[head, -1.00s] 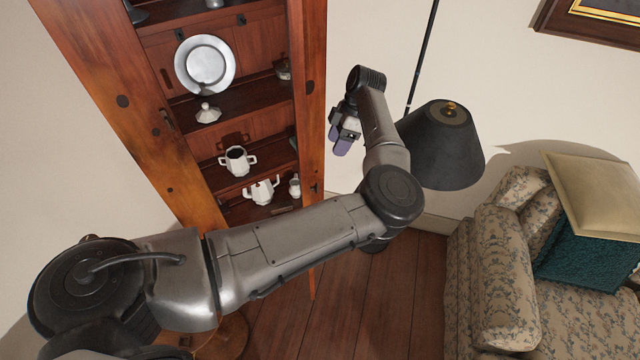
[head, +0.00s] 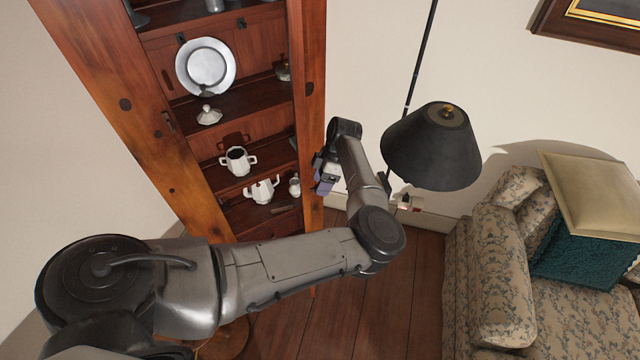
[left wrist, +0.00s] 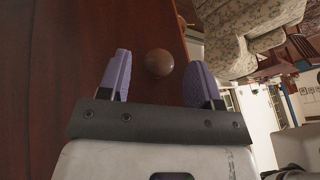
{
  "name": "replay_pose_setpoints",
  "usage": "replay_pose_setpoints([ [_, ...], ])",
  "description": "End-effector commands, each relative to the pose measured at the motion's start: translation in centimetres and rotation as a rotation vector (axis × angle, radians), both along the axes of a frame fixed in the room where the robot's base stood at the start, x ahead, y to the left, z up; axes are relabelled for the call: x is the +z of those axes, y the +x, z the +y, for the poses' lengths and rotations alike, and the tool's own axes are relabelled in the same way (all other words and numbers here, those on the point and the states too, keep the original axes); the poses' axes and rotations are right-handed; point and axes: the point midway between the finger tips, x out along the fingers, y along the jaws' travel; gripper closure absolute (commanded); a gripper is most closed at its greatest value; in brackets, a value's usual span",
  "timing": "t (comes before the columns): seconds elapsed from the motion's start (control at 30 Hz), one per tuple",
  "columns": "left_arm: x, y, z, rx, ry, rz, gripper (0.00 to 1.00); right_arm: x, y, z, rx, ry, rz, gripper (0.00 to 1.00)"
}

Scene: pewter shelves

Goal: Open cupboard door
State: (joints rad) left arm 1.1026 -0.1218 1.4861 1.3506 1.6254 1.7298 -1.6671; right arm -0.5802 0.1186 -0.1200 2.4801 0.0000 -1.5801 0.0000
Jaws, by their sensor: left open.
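The tall wooden cupboard (head: 130,95) stands at the upper left in the head view, its shelves open to view. My left gripper (head: 324,184) is beside the cupboard's right post, with purple finger pads. In the left wrist view, my left gripper (left wrist: 157,78) is open. A round brown knob (left wrist: 159,62) shows between and a little beyond its fingertips, not held. A dark red wood panel (left wrist: 50,80) fills the left of that view. I cannot tell whether the fingers touch the knob. The lower front of the cupboard is mostly hidden behind my arm in the head view.
A pewter plate (head: 206,66), a white teapot (head: 262,191) and a two-handled pot (head: 237,161) stand on the shelves. A black-shaded lamp (head: 435,150) stands close to the right of my left arm. A floral sofa (head: 505,275) is at the right.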

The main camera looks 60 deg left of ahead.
Motion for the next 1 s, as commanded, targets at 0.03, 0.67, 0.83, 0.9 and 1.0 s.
replay_pose_setpoints([
  [0.03,-0.36,-0.23,-0.05,-0.001,0.001,0.002,0.42,0.13,-0.01,-0.04,0.001,-0.001,0.0,0.57],
  [0.67,-1.29,-0.65,-0.14,0.0,0.0,0.0,0.53,0.21,0.0,-0.13,0.003,-0.004,0.0,0.57],
  [0.83,-1.28,-0.64,-0.14,0.0,0.0,0.0,0.69,0.21,0.0,-0.06,0.001,-0.002,0.0,0.57],
  [0.9,-1.28,-0.64,-0.14,0.0,0.0,0.001,0.76,0.21,0.0,-0.03,0.001,-0.001,0.0,0.57],
  [1.0,-1.28,-0.64,-0.14,0.0,0.0,0.001,0.86,0.21,0.0,0.03,-0.001,0.001,0.0,0.57],
])
